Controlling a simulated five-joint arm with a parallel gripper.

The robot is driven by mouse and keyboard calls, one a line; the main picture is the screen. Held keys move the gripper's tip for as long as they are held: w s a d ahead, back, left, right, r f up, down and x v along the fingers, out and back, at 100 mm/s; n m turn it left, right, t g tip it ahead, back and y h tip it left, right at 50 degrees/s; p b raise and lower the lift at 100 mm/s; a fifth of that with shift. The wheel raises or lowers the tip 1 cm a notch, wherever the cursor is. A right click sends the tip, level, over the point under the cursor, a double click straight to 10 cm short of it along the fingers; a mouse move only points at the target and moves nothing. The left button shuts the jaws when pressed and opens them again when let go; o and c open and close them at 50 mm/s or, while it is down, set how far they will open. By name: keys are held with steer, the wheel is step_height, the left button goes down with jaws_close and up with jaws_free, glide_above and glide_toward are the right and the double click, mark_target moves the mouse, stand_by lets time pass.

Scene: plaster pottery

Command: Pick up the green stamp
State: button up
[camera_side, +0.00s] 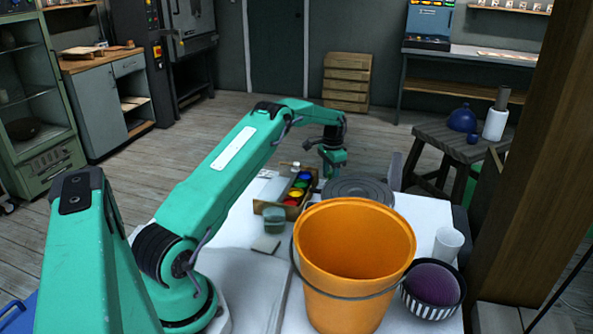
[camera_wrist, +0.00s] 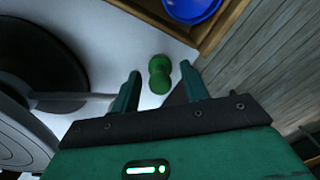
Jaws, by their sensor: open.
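The green stamp (camera_wrist: 160,78) shows in the wrist view as a small rounded green piece with a narrower waist, on the white tabletop. My gripper (camera_wrist: 160,72) is open, with one finger on each side of the stamp in that picture. I cannot tell how far above it the fingers are. In the side view my gripper (camera_side: 332,168) hangs over the far part of the white table, between a wooden paint box and a dark round wheel. I cannot make out the stamp in the side view.
The wooden box (camera_side: 262,207) with colored paint pots is left of my gripper; its edge (camera_wrist: 213,38) is close to the stamp. The dark wheel (camera_side: 345,187) is to the right. A large orange bucket (camera_side: 350,260) and a small jar (camera_side: 274,221) stand nearer the camera.

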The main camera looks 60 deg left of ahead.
mark_target(330, 172)
jaws_close()
steer(key=shift+r, duration=0.1)
steer(key=shift+r, duration=4.95)
steer(key=s+a+f, duration=0.1)
steer(key=s+a, duration=0.3)
steer(key=s, duration=0.3)
steer(key=shift+s+a+t+y, duration=0.15)
steer(key=shift+a+t+y, duration=0.1)
steer(key=shift+t+y, duration=0.05)
